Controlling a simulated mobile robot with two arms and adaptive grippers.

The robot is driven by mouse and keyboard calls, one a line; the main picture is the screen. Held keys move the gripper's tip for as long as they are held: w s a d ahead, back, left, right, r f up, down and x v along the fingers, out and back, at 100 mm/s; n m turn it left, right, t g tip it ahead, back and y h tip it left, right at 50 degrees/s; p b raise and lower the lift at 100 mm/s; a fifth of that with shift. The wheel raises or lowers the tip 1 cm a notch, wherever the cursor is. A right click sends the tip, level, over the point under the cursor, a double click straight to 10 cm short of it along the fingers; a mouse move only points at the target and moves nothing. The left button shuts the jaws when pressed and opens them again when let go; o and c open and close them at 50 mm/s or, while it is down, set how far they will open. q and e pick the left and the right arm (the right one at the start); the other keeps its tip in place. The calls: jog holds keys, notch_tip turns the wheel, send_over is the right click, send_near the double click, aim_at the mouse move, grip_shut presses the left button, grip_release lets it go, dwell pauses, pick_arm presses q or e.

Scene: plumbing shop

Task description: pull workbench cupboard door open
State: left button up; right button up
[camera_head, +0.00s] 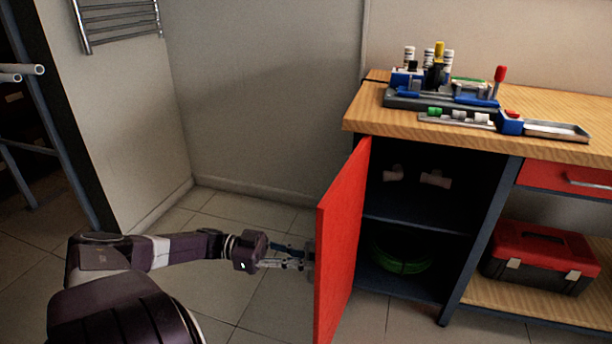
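The red cupboard door (342,242) of the workbench stands swung well open, its free edge pointing toward me. Behind it the dark cupboard (408,218) shows a shelf with white pipe fittings and a green coil below. My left gripper (300,258) is at the door's left, outer face, around mid height. Its fingertips end at or just beside the door, and whether they hold a handle is hidden. My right gripper is not in view.
The wooden worktop (545,103) carries a blue and grey tool tray (440,102). A red toolbox (542,257) sits on the lower shelf at right, under a red drawer (575,181). A towel radiator (118,20) hangs at upper left. Tiled floor is clear left of the door.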

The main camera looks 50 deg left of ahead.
pick_arm(q)
jog(key=shift+a, duration=0.15)
jog(key=v, duration=1.1)
jog(key=shift+s+a, duration=0.25)
jog(key=shift+s, duration=0.1)
jog(key=shift+d+f, duration=0.1)
